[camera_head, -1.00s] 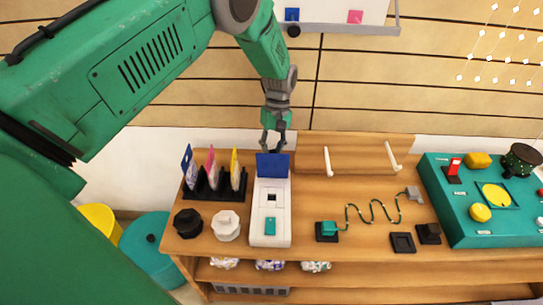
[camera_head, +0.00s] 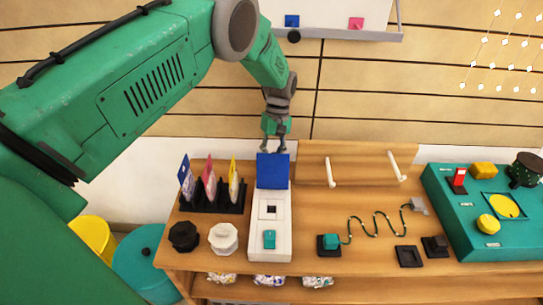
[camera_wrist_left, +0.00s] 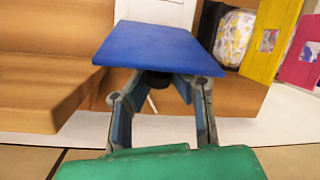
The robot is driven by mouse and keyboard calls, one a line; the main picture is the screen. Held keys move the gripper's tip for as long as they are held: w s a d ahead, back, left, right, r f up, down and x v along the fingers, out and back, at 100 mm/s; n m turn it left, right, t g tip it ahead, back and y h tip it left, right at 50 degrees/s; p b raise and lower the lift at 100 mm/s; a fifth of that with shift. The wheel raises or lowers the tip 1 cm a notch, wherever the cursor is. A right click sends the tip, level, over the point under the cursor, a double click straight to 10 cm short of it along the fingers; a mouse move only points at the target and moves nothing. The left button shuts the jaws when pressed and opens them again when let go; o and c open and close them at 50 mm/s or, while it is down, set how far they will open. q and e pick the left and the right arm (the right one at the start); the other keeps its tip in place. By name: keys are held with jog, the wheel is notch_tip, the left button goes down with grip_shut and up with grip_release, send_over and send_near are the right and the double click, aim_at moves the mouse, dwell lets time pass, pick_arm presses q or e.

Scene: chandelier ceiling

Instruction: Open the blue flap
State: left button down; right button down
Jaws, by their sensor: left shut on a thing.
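The blue flap (camera_head: 272,171) stands raised at the far end of a narrow white box (camera_head: 284,225) on the wooden table. My left gripper (camera_head: 273,150) is at the flap's far upper edge, reaching down from behind. In the left wrist view the flap (camera_wrist_left: 160,46) spreads in front of the fingers, with a dark round piece (camera_wrist_left: 158,80) under it between the fingertips (camera_wrist_left: 160,77). The gripper is shut on the flap, though the flap partly hides the contact. The box has a dark square opening and a teal switch (camera_head: 269,239). My right gripper is not in view.
A black rack (camera_head: 212,199) with coloured cards stands close left of the box, with black and white knobs (camera_head: 223,238) in front. A wooden panel with white handles (camera_head: 330,172) is to the right. A curved wire, black blocks and a teal console (camera_head: 458,215) lie further right.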

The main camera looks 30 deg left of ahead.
pick_arm(q)
jog(key=shift+w+d+r, duration=0.2)
jog(key=shift+w+r, duration=0.1)
jog(key=shift+w, duration=0.2)
jog(key=c, duration=1.4)
grip_release()
jog(key=shift+d, duration=0.15)
